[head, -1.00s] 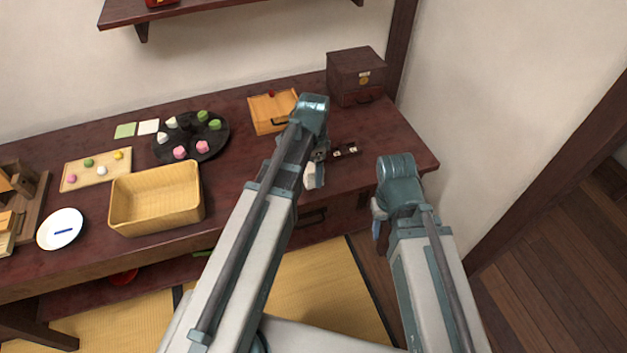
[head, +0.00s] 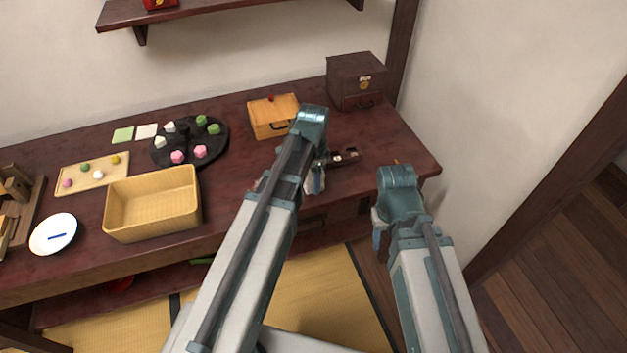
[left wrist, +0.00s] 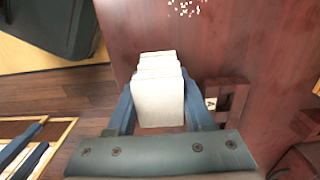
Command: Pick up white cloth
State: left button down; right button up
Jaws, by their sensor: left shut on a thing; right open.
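My left gripper (left wrist: 160,112) is shut on a white folded cloth (left wrist: 158,98), which sits in layers between its blue fingers in the left wrist view. In the head view this gripper (head: 315,185) is over the front right part of the dark red table (head: 232,205), and its own wrist mostly hides the cloth. I cannot tell whether the cloth still touches the table. My right gripper (head: 381,232) is open and hangs just off the table's front right edge, away from the cloth.
A dark small holder (head: 345,157) lies just right of my left gripper. Behind are a wooden box (head: 272,116) and a dark drawer chest (head: 350,85).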

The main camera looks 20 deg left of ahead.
pick_arm(q)
jog(key=shift+r, duration=0.15)
jog(key=shift+r+p, duration=0.5)
jog(key=shift+p, duration=0.1)
notch_tip(320, 180, up, 3)
jog(key=p, duration=0.2)
jog(key=shift+f+p, duration=0.1)
jog(key=shift+p, duration=0.3)
jog(key=s+d+p, duration=0.1)
jog(key=s+d, duration=0.8)
jog(key=s, duration=0.3)
jog(key=shift+s+d+r, duration=0.35)
jog(key=shift+d+r, duration=0.05)
jog(key=shift+r, duration=0.05)
